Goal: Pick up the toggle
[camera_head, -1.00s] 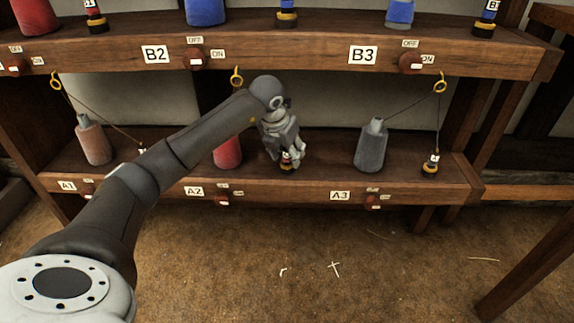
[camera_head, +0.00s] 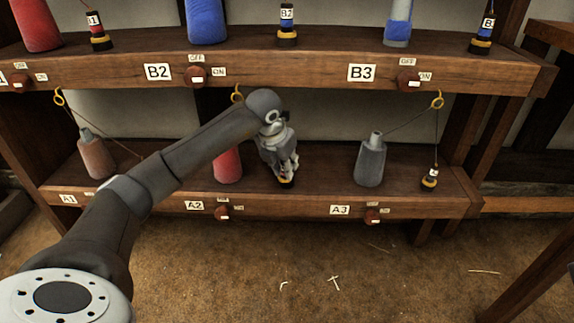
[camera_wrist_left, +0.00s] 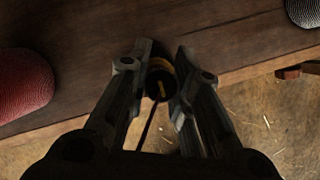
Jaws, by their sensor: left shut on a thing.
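The toggle (camera_head: 286,183), a small dark piece with a yellow band, is on the lower shelf (camera_head: 325,180) near its front edge, right of the red cone. My left gripper (camera_head: 287,175) comes down over it and is shut on it, hiding most of its upper part. In the left wrist view the toggle (camera_wrist_left: 160,75) sits between the two fingertips (camera_wrist_left: 160,82), with a thin cord running from it. I cannot tell whether its base still touches the shelf. My right gripper is not in view.
A red cone (camera_head: 228,166) stands left of the gripper, partly behind my arm. A grey cone (camera_head: 371,163) and another banded toggle (camera_head: 430,178) stand to the right. The upper shelf (camera_head: 290,72) overhangs, with a yellow ring (camera_head: 237,93) below it. Red switches line the shelf fronts.

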